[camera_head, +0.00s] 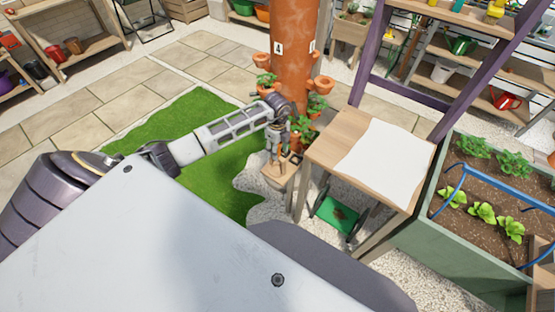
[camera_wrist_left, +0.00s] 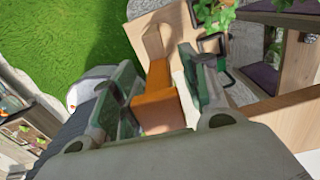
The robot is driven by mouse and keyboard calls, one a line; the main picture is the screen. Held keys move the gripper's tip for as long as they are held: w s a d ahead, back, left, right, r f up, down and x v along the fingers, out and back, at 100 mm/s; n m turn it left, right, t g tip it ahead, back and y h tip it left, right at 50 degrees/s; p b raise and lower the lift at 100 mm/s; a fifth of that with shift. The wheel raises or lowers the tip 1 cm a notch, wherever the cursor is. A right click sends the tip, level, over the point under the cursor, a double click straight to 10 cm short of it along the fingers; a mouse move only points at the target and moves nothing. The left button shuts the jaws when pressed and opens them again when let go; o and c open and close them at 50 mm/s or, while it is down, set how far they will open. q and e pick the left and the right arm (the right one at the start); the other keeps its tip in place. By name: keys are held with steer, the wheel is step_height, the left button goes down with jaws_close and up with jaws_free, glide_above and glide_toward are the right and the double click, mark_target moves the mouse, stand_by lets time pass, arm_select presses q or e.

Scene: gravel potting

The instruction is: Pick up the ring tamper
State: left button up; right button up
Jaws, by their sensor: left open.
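My left gripper (camera_head: 276,158) reaches down over a small wooden stand (camera_head: 275,180) beside the terracotta column. In the left wrist view, the left gripper (camera_wrist_left: 160,88) is open, with its green-grey fingers on both sides of an orange block-like thing (camera_wrist_left: 156,108). A tan wooden upright piece (camera_wrist_left: 153,42) rises beyond it. These may be parts of the ring tamper, but I cannot tell for sure. Whether the fingers touch the orange thing is unclear. In the head view, the gripper hides most of what is on the stand. My right gripper is not in view.
A wooden table (camera_head: 325,150) with a white sheet (camera_head: 385,155) stands just right of the gripper. The terracotta column (camera_head: 293,50) with potted plants is behind it. A green planter bed (camera_head: 410,240) is at the right. Grass (camera_head: 165,125) lies to the left.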

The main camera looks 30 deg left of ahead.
arm_select(q)
jaws_close()
steer(key=shift+r, duration=0.1)
steer(key=shift+r, duration=4.95)
